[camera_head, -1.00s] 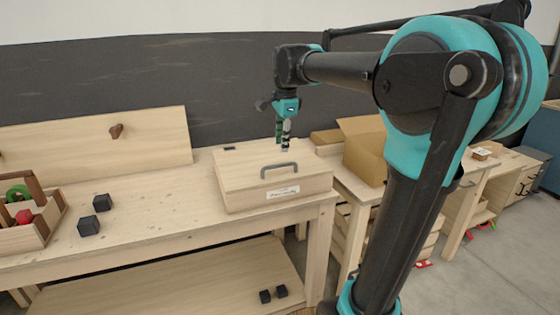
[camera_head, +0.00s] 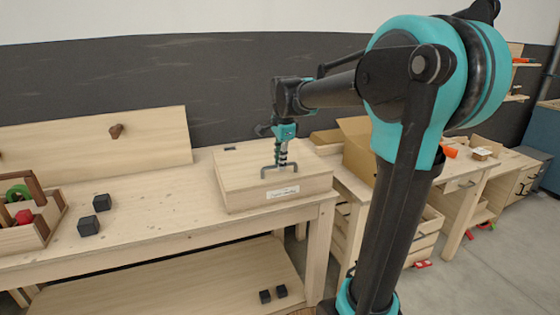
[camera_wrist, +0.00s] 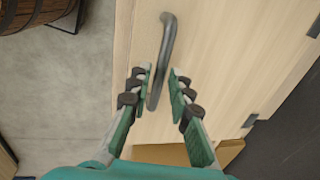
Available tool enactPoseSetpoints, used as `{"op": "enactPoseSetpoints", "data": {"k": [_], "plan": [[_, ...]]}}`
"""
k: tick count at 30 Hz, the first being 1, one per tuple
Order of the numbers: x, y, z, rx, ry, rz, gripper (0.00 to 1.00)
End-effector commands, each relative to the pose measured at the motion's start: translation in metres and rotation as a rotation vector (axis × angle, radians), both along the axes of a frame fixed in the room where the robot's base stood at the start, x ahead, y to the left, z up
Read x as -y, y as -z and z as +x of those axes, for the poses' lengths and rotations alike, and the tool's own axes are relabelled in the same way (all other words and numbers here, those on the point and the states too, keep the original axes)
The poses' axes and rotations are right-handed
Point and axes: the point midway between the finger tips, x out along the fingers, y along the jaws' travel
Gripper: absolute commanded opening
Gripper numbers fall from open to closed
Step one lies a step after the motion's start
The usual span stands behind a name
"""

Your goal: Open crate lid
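The wooden crate (camera_head: 240,195) sits shut on the workbench, with a label (camera_head: 283,192) on its front. Its flat lid (camera_head: 240,168) carries a dark grey bar handle (camera_head: 268,169). My gripper (camera_head: 281,164) points down at the handle from above. In the wrist view my gripper (camera_wrist: 160,82) is open, its two fingers on either side of the near part of the handle (camera_wrist: 164,50). The left finger is close to the bar and a wider gap shows on the right; I cannot tell whether either touches. Dark hinges (camera_wrist: 250,120) show at the lid's edge.
Two black cubes (camera_head: 88,227) and a wooden tote (camera_head: 40,235) with toys stand left on the workbench (camera_head: 150,232). A cardboard box (camera_head: 357,145) stands right of the crate. A wooden board leans behind. The bench between cubes and crate is clear.

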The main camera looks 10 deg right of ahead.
Motion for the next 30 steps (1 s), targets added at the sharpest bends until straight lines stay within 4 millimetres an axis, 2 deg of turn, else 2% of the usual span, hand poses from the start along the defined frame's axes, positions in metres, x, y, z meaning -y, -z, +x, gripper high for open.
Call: {"op": "enactPoseSetpoints", "data": {"k": [1,3,4,20,26,30], "plan": [[0.000,0.000,0.000,0.000,0.000,0.000,0.10],[0.000,0.000,0.000,0.000,0.000,0.000,0.01],[0.000,0.000,0.000,0.000,0.000,0.000,0.00],[0.000,-0.006,0.001,-0.018,0.000,-0.004,0.00],[-0.002,-0.029,0.007,-0.093,-0.001,-0.023,0.00],[-0.004,-0.058,0.016,-0.137,-0.001,-0.033,0.00]]}}
